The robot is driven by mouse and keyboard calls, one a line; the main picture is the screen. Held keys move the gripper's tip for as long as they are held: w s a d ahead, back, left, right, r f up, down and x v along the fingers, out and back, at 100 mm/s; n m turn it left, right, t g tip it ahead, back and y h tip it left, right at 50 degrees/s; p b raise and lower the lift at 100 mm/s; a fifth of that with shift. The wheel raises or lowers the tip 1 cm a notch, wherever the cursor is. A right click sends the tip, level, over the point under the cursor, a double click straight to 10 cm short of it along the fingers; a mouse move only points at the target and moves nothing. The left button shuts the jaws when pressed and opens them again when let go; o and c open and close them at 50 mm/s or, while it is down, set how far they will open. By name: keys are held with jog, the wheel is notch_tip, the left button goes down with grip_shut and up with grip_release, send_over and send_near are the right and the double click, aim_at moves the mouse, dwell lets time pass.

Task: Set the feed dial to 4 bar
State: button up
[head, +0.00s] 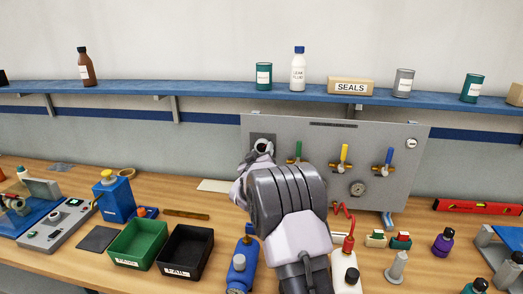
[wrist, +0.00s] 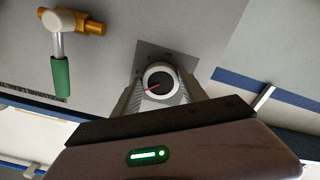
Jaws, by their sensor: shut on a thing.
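The feed dial (wrist: 160,82) is a round knob with a white rim, a black face and a red pointer, on a dark square plate on the grey panel. In the wrist view the pointer points to the lower left; the scale numbers are too small to read. My gripper (wrist: 161,88) is shut on the dial, one finger on each side of it. In the head view the dial (head: 263,146) shows at the panel's upper left, partly hidden by my gripper (head: 260,157). The grey panel (head: 400,170) stands upright at the back of the bench.
Right of the dial are a green-handled valve (head: 296,153), a yellow-handled valve (head: 343,157) and a blue-handled valve (head: 387,160). A green bin (head: 138,243) and a black bin (head: 186,250) stand on the bench. A blue shelf (head: 210,95) runs above.

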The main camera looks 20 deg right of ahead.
jog(key=shift+n, duration=0.4)
jog(key=o, duration=1.4)
jog(key=shift+s, duration=0.1)
jog(key=v, duration=1.7)
jog(key=shift+s+a, duration=0.1)
jog(key=shift+a, duration=0.1)
